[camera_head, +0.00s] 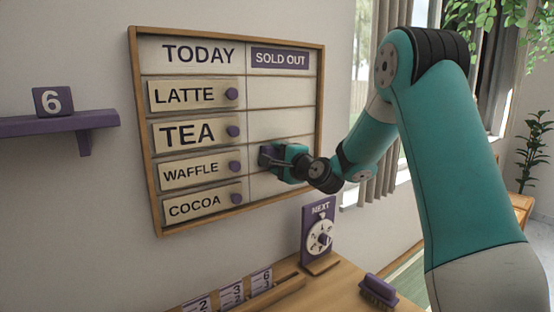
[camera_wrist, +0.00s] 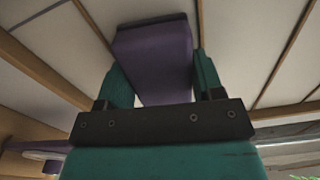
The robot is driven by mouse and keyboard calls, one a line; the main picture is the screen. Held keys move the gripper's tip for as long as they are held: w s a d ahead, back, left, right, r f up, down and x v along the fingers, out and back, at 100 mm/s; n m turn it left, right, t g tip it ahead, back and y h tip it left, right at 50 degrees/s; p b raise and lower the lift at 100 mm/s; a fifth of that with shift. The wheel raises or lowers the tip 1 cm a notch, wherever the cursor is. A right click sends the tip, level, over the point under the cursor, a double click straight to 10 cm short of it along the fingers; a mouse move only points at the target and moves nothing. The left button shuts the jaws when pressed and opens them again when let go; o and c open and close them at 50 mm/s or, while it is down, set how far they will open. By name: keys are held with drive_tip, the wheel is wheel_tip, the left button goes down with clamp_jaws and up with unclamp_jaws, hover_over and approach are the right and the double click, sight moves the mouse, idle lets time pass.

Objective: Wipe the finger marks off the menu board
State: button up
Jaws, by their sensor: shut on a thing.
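The menu board (camera_head: 288,92) hangs on the wall in a wooden frame, with TODAY and SOLD OUT columns. LATTE, TEA, WAFFLE and COCOA plates with purple knobs fill its left column. My gripper (camera_head: 277,157) is at the right column, beside the WAFFLE plate (camera_head: 190,172). It is shut on a purple block (camera_wrist: 152,60) with a dark far edge, which looks like a wiper. The block is at or very near the board face; I cannot tell if it touches. I cannot make out finger marks; my gripper hides part of the lower right column.
Below, the wooden counter (camera_head: 330,292) bears a NEXT dial stand (camera_head: 318,236), a rack of number cards (camera_head: 232,291) and a purple brush-like thing (camera_head: 378,290). A curtained window is at right.

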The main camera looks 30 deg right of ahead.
drive_tip(key=shift+d+b, duration=0.5)
drive_tip(key=shift+d, duration=1.1)
drive_tip(key=d, duration=0.7)
drive_tip(key=shift+w+d+b, duration=0.25)
drive_tip(key=shift+d+b, duration=0.1)
drive_tip(key=shift+a, duration=0.1)
drive_tip(key=shift+s+a, duration=0.15)
drive_tip(key=shift+a, duration=1.75)
drive_tip(key=shift+s+a, duration=0.1)
drive_tip(key=shift+a, duration=1.75)
drive_tip(key=shift+a+p, duration=0.75)
drive_tip(key=shift+a, duration=1.1)
